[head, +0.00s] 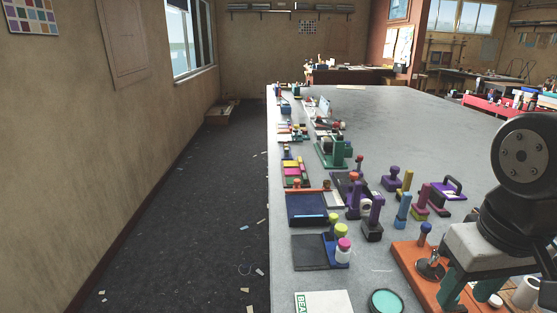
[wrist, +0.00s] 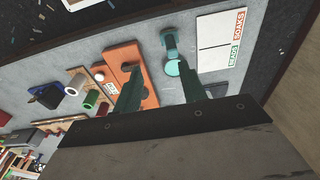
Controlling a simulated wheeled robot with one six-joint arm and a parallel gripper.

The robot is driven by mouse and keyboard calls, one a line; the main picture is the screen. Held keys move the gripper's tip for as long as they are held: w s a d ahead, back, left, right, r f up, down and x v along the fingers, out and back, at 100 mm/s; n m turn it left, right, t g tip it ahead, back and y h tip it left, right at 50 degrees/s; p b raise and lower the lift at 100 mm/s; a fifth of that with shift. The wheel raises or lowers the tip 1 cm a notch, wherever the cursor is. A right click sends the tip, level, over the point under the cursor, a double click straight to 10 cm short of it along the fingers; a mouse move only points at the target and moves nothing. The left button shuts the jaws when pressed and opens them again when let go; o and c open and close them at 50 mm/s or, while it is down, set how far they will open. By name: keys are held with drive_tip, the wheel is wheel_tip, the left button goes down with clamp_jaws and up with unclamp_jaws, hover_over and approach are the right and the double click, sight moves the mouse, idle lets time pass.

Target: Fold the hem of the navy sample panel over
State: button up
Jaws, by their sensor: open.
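I cannot pick out a navy sample panel or its hem for sure in either view. A navy flat tray-like piece (head: 307,206) lies near the left edge of the table in the head view. A dark flat piece with a blue part (head: 312,254) lies in front of it. Which of these, if any, is fabric I cannot tell. My gripper (wrist: 160,66) is open in the wrist view, its two dark green fingers apart with nothing held. It is over the near part of the table, between an orange board (wrist: 122,54) and a white lettered card (wrist: 222,28).
The grey table (head: 420,130) is crowded along its left side with stamps and pads; its far middle is clear. A round teal pad (head: 386,302) lies near the front, next to the orange board (head: 405,262). Dark floor (head: 200,200) with scraps runs along the left wall.

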idle(0.3)
drive_tip(key=shift+w, duration=0.15)
drive_tip(key=c, duration=0.4)
drive_tip(key=shift+o, duration=0.2)
drive_tip(key=n+t, duration=0.2)
drive_tip(key=n, duration=1.6)
hover_over(312, 218)
drive_tip(key=s, duration=0.2)
wheel_tip(312, 218, down, 10)
drive_tip(key=x, duration=0.8)
drive_tip(key=shift+s, duration=0.1)
clamp_jaws()
